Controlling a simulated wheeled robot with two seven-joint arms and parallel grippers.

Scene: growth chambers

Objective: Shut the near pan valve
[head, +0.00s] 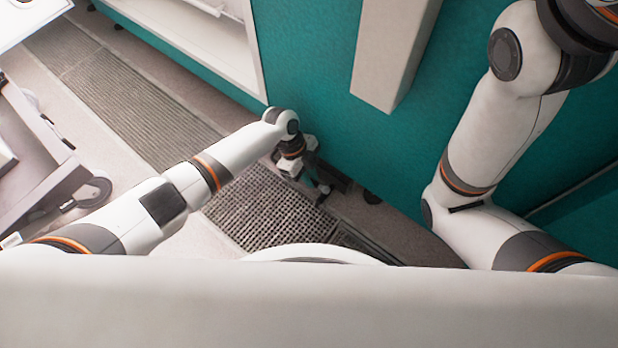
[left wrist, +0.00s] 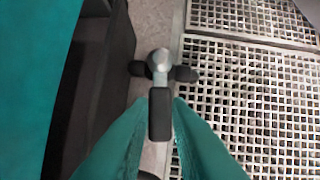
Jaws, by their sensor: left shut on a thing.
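The near pan valve (left wrist: 160,62) shows in the left wrist view as a round metal hub on a dark pipe piece, low over the floor. Its black lever (left wrist: 160,114) points toward the bottom of that view and lies between the two fingers of my left gripper (head: 322,187), which is shut on it. In the head view the left gripper is low beside the teal wall, and the valve is mostly hidden by the gripper and wrist. My right arm shows at the right, but its gripper is out of view.
The teal wall (head: 310,60) stands close beside the left gripper, with a pale box-shaped panel (head: 392,50) on it. A floor grating (head: 262,212) lies beside the valve. A wheeled cart (head: 45,165) stands at the left, with open floor between.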

